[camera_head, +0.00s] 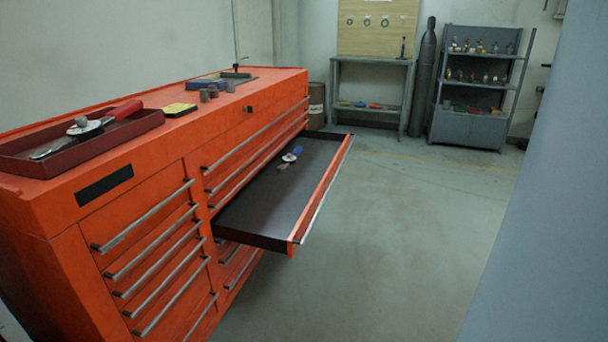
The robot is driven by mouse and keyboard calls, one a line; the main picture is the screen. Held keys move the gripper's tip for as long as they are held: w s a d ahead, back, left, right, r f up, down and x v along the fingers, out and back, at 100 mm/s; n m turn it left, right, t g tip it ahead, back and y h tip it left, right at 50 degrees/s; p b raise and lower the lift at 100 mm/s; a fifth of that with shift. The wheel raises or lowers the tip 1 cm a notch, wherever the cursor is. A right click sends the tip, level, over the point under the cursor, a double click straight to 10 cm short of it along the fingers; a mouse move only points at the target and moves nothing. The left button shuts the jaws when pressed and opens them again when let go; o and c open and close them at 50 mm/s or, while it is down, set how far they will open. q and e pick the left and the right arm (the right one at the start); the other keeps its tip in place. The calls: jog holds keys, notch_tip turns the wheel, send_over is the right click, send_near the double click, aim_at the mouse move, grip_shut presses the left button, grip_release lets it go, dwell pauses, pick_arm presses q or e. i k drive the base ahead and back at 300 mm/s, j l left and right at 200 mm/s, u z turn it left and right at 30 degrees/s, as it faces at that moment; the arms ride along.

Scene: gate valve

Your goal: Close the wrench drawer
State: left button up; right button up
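The wrench drawer (262,212) is pulled far out of the right side of the orange tool cabinet (60,225). Its floor is dark, and its orange front (322,195) with a long metal handle faces right. A tool with a blue handle and a round pale part (289,158) lies in the drawer towards its far end. Neither of my grippers shows in the head view.
A dark red tray (30,160) with a red-handled tool and a yellow item (179,110) lie on the cabinet top. Open floor (400,230) lies right of the drawer. A workbench (372,62), a gas cylinder (424,80) and shelves (478,88) stand at the back.

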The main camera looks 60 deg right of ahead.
aim_at(274, 211)
jog(key=z, duration=2.1)
jog(key=i, duration=0.2)
jog(key=l+u, duration=0.05)
